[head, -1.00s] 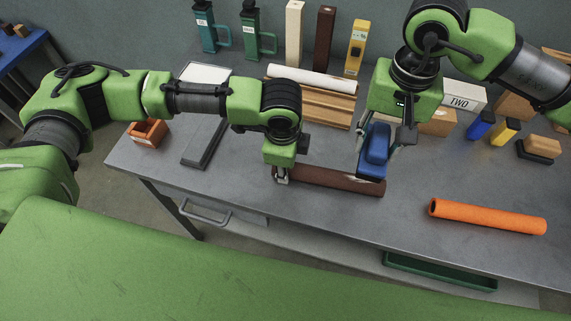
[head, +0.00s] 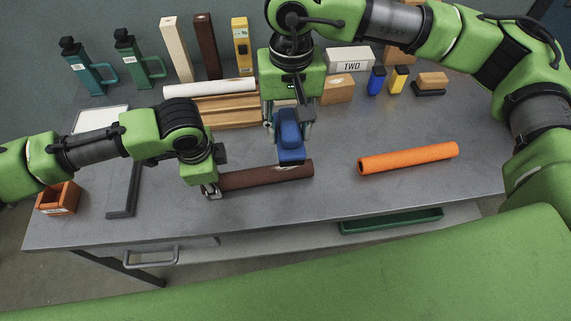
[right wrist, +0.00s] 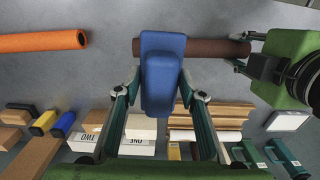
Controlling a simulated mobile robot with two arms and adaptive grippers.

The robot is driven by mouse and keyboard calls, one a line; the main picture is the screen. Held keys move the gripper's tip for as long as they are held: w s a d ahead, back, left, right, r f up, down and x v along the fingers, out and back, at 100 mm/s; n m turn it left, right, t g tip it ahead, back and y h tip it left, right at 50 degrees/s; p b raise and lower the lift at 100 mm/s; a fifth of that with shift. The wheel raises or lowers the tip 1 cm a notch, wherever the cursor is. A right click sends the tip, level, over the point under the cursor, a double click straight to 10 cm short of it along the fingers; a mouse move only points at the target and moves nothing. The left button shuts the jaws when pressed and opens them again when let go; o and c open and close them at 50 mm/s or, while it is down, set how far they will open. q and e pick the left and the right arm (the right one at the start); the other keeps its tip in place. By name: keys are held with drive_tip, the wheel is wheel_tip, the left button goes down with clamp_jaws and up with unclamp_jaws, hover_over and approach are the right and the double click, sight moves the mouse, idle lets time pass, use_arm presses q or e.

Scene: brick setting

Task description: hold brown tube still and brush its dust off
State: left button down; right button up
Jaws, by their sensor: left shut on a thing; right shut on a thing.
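The brown tube (head: 255,178) lies on the grey bench. It also shows in the right wrist view (right wrist: 215,48). My left gripper (head: 211,190) is shut on the tube's left end. My right gripper (head: 289,128) is shut on a blue brush (head: 289,141), held upright over the right part of the tube. In the right wrist view the brush (right wrist: 161,72) sits between both fingers and covers part of the tube. The bristles are hidden, and I cannot tell whether they touch the tube. A pale patch shows near the tube's right end.
An orange tube (head: 408,158) lies to the right on the bench (head: 330,195). Behind are a white tube (head: 210,88) on a wooden rack (head: 225,110), and a box marked TWO (head: 349,60). An orange bin (head: 58,198) stands at the left. The front middle is clear.

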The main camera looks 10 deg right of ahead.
drive_tip(key=shift+a, duration=0.1)
drive_tip(key=shift+a+f, duration=0.6)
drive_tip(key=shift+f, duration=0.85)
drive_tip(key=shift+a+f, duration=0.6)
drive_tip(key=shift+f, duration=0.8)
drive_tip(key=shift+a+f, duration=0.6)
drive_tip(key=shift+f, duration=0.85)
drive_tip(key=shift+d+f, duration=0.2)
drive_tip(key=shift+d, duration=0.5)
drive_tip(key=shift+c, duration=0.5)
drive_tip(key=shift+d, duration=3.05)
drive_tip(key=shift+a, duration=3.9)
wheel_tip(320, 180, up, 8)
drive_tip(key=shift+d, duration=0.1)
